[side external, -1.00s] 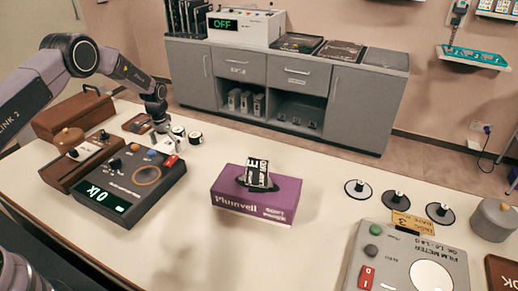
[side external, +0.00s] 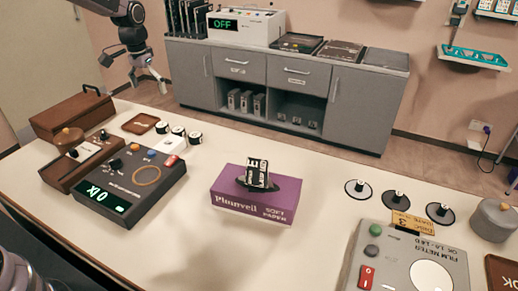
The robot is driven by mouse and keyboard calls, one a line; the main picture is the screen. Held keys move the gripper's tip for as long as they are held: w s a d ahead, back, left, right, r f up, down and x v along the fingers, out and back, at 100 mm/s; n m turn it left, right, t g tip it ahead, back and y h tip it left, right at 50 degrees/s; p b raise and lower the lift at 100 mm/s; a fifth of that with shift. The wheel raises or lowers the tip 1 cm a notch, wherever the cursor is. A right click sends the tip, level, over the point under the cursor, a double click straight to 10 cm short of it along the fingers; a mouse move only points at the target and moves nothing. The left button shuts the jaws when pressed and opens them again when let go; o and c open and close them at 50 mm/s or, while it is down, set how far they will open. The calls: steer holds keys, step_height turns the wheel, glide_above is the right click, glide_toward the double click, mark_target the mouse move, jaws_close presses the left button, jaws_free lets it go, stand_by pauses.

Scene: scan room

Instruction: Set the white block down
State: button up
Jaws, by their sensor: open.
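No plain white block can be told apart for certain. Three small white pieces with dark markings stand in a row behind the dark "0x" device: a left one (side external: 162,127), a middle one (side external: 178,131) and a right one (side external: 194,137). They are too small to tell their exact shape. All three rest on the table (side external: 330,150). My gripper (side external: 149,88) is open and empty, raised well above and behind the row, with its fingers apart and touching nothing.
The dark device (side external: 125,185) stands in front of the row, and a small brown tray (side external: 140,124) lies left of it. A brown case (side external: 72,117) is further left. A purple box (side external: 256,195) carries a black-and-white item. The table between box and row is clear.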

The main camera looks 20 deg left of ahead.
steer(key=s+d+r+t, duration=0.1)
steer(key=s+d+r, duration=0.2)
steer(key=s+r, duration=0.5)
steer(key=s+d+r+t, duration=0.1)
steer(key=s+d+r, duration=0.1)
steer(key=s+r, duration=0.7)
steer(key=s+d+f+t, duration=0.1)
steer(key=s+d+t, duration=0.1)
steer(key=s, duration=1.8)
steer(key=shift+s+d+t, duration=0.3)
steer(key=shift+d+t, duration=0.1)
steer(key=shift+d, duration=0.05)
